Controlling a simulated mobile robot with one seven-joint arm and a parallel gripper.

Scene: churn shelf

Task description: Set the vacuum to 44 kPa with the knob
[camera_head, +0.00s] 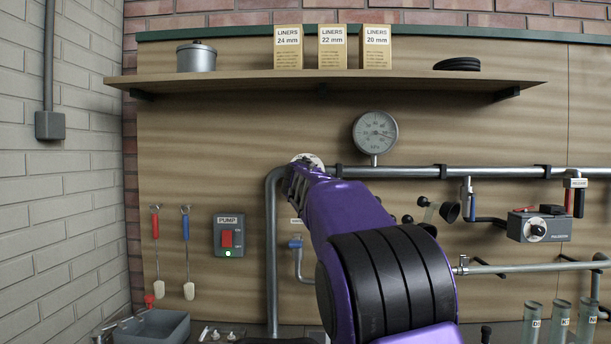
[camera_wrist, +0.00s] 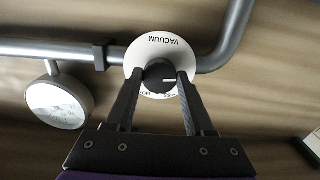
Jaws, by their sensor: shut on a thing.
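The vacuum knob (camera_wrist: 160,75) is black with a white pointer line and sits on a round white dial plate marked VACUUM (camera_wrist: 158,49), upside down in the wrist view. My gripper (camera_wrist: 160,82) has its two fingers on either side of the knob, shut on it. In the head view my purple arm and gripper (camera_head: 306,170) cover the knob; only the rim of the dial plate (camera_head: 308,157) shows. The round gauge (camera_head: 375,133) stands on the pipe to the right; its needle points to the right, the exact reading too small to tell. It also shows in the wrist view (camera_wrist: 57,104), tilted.
A grey pipe (camera_head: 460,172) runs along the wall panel beside the knob. Above is a shelf (camera_head: 230,80) with liner boxes (camera_head: 332,47) and a metal pot (camera_head: 196,57). A pump switch (camera_head: 228,236) with a lit green light is lower left. A pulsator box (camera_head: 537,227) is right.

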